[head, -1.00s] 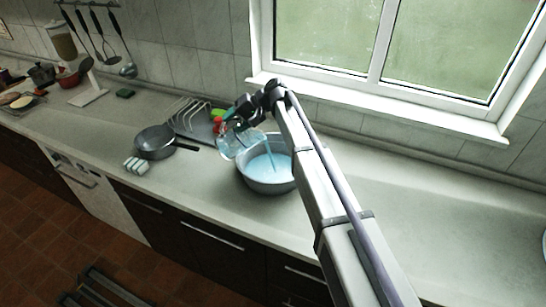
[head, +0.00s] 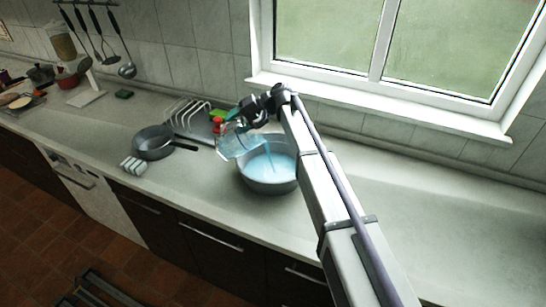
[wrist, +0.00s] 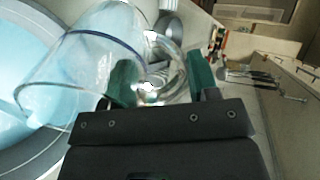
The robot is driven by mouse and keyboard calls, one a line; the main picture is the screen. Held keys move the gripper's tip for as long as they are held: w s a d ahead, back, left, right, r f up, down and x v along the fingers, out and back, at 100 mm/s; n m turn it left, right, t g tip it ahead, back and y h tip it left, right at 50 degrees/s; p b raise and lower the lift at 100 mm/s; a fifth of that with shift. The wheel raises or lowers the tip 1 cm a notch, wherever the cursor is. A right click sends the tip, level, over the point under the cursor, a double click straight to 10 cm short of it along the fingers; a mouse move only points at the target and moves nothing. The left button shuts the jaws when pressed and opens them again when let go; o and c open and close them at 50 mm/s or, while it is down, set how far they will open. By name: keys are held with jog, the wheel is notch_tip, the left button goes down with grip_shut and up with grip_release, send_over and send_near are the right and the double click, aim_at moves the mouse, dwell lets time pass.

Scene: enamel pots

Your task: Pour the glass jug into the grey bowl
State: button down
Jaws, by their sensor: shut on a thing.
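The glass jug (head: 236,143) is tilted at the left rim of the grey bowl, and a stream of light blue liquid runs from it into the bowl. The grey bowl (head: 270,186) stands on the counter with a pool of blue liquid inside. My gripper (head: 258,108) is above the bowl's back left side, shut on the jug. In the wrist view the jug (wrist: 85,62) lies tipped toward the bowl (wrist: 45,158) at left. My gripper's green fingers (wrist: 160,80) are at the jug's handle.
A grey saucepan (head: 153,145) and a small white ribbed item (head: 133,165) stand left of the bowl. A wire rack (head: 190,119) is behind, near the wall. The counter right of my arm (head: 440,210) is clear.

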jog(key=shift+d+f+b, duration=0.15)
jog(key=shift+f+b, duration=0.1)
jog(key=shift+b, duration=0.2)
jog(key=shift+w+d+f+g+y+b, duration=0.15)
jog(key=shift+d+y+b, duration=0.3)
jog(key=shift+b, duration=0.25)
jog(key=shift+d+f+g+y+b, duration=0.15)
jog(key=shift+d+y+b, duration=0.15)
jog(key=shift+y+b, duration=0.35)
